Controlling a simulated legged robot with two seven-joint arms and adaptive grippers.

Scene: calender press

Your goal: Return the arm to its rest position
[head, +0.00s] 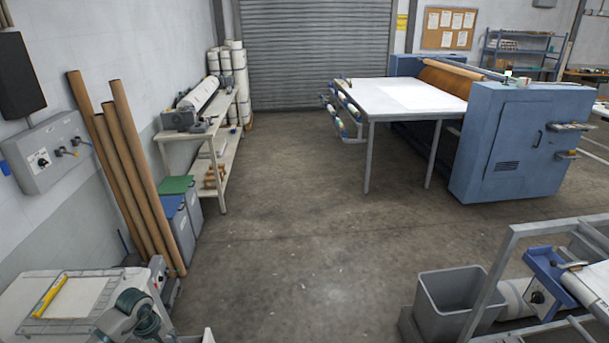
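Part of my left arm (135,315), grey with dark teal joints, shows at the bottom left edge of the head view. It appears in front of a low bench (20,300) with a white sheet and a yellow strip (48,298) on it. I cannot tell whether the arm touches the bench. My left gripper does not show clearly; it seems to be below the frame. My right arm and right gripper are not in view.
Open concrete floor (290,240) lies ahead. Brown tubes (135,165) lean on the left wall beside bins (180,225). A blue press (515,145) with a white table (400,97) stands back right. A grey bin (450,310) and metal frame (495,275) are front right.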

